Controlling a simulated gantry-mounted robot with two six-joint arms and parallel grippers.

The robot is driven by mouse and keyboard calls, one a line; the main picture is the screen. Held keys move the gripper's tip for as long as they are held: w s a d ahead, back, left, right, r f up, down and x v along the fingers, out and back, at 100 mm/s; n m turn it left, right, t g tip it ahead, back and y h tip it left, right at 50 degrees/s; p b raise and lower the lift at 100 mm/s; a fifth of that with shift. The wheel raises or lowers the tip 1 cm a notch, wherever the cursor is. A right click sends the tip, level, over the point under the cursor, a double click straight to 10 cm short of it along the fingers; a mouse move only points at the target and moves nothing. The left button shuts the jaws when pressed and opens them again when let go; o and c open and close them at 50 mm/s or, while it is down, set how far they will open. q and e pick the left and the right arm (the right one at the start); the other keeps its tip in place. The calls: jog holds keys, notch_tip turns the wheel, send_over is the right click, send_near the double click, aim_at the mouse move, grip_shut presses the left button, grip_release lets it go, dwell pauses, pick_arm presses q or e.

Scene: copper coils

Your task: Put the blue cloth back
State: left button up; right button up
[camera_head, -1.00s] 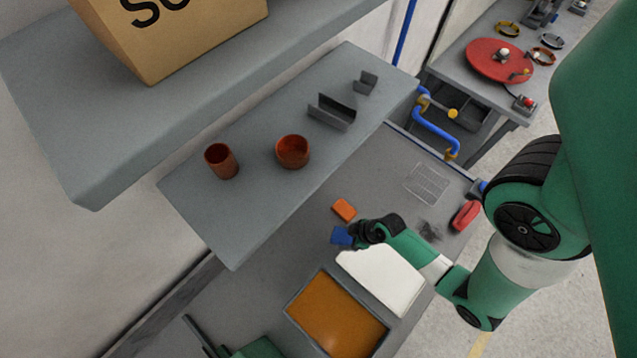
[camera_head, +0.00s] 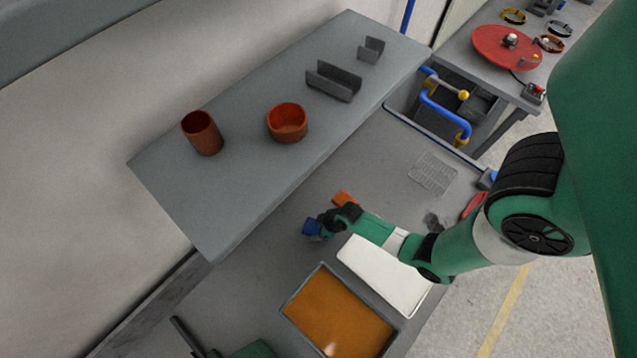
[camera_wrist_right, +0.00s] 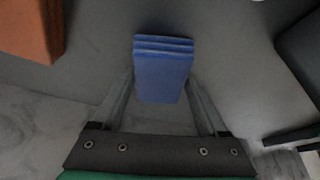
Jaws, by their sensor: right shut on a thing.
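The blue cloth (camera_head: 312,226) is a small folded block at the tip of my right gripper (camera_head: 325,222), over the grey bench below the shelf. In the right wrist view the cloth (camera_wrist_right: 163,70) shows its stacked folds between the two fingers of my right gripper (camera_wrist_right: 163,92), which is shut on it. I cannot tell whether the cloth touches the bench.
An orange block (camera_head: 344,198) lies just beside the right gripper; it also shows in the right wrist view (camera_wrist_right: 30,28). A white lid-like panel (camera_head: 385,272) and an orange-filled tray (camera_head: 338,315) lie nearby. The shelf above holds a copper cup (camera_head: 202,133) and bowl (camera_head: 287,123).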

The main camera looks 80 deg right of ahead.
jog(key=o, duration=0.9)
jog(key=shift+f, duration=0.15)
jog(key=shift+c, duration=0.2)
jog(key=o, duration=0.4)
jog(key=shift+c, duration=0.2)
jog(key=p+v, duration=0.8)
jog(key=v, duration=0.4)
jog(key=shift+p, duration=0.3)
